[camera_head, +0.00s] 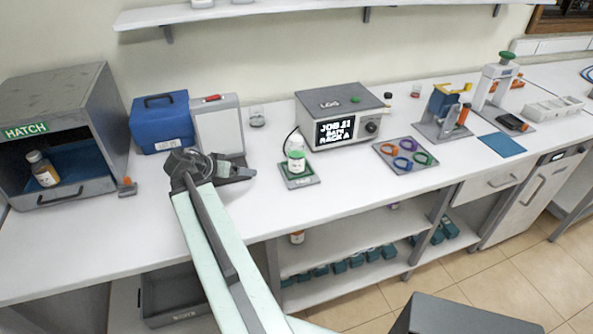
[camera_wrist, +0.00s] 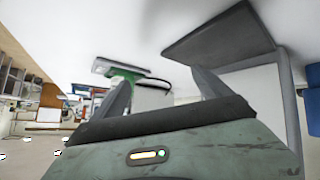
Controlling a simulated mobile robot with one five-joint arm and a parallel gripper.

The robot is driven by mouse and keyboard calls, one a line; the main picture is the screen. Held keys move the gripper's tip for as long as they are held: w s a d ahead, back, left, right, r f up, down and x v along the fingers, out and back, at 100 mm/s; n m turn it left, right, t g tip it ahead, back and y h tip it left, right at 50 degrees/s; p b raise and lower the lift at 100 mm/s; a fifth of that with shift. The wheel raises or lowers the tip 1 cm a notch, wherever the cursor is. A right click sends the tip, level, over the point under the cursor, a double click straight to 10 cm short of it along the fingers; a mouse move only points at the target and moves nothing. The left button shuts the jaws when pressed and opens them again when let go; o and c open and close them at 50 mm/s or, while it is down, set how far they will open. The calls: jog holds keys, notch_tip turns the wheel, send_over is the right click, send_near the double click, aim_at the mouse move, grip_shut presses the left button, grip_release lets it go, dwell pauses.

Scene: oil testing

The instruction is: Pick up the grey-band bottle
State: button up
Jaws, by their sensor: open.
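I cannot make out a grey band on either. My gripper (camera_head: 243,171) is over the bench between them, left of the pad. In the wrist view my gripper (camera_wrist: 163,90) has its fingers apart with nothing held between them. No bottle is clear in that view.
A blue case (camera_head: 162,125) and a pale upright panel (camera_head: 218,138) stand behind my gripper. A display machine (camera_head: 343,112) and a tray of coloured rings (camera_head: 404,154) are to the right. Another bottle (camera_head: 297,237) is on the under-shelf. The front left bench is clear.

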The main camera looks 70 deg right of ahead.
aim_at(291, 151)
jog(key=s+d+r+m+g, duration=0.1)
jog(key=s+d, duration=0.2)
jog(key=s, duration=0.1)
jog(key=s+d+r+m+g+h+b, duration=0.1)
jog(key=s+d+m, duration=0.1)
jog(key=s+d, duration=0.2)
jog(key=s+d+r+m+g+h, duration=0.1)
jog(key=s+d+m, duration=0.1)
jog(key=s+d, duration=0.2)
jog(key=shift+s, duration=0.8)
jog(key=b+x, duration=0.3)
jog(key=x, duration=0.4)
jog(key=shift+s+d+f+b, duration=0.15)
jog(key=shift+s+d+b, duration=0.05)
jog(key=shift+d+b, duration=0.15)
jog(key=shift+a, duration=0.1)
jog(key=shift+c, duration=0.7)
grip_shut()
jog(key=shift+r, duration=0.2)
notch_tip(291, 151, up, 10)
jog(key=p, duration=1)
jog(key=shift+f, duration=0.15)
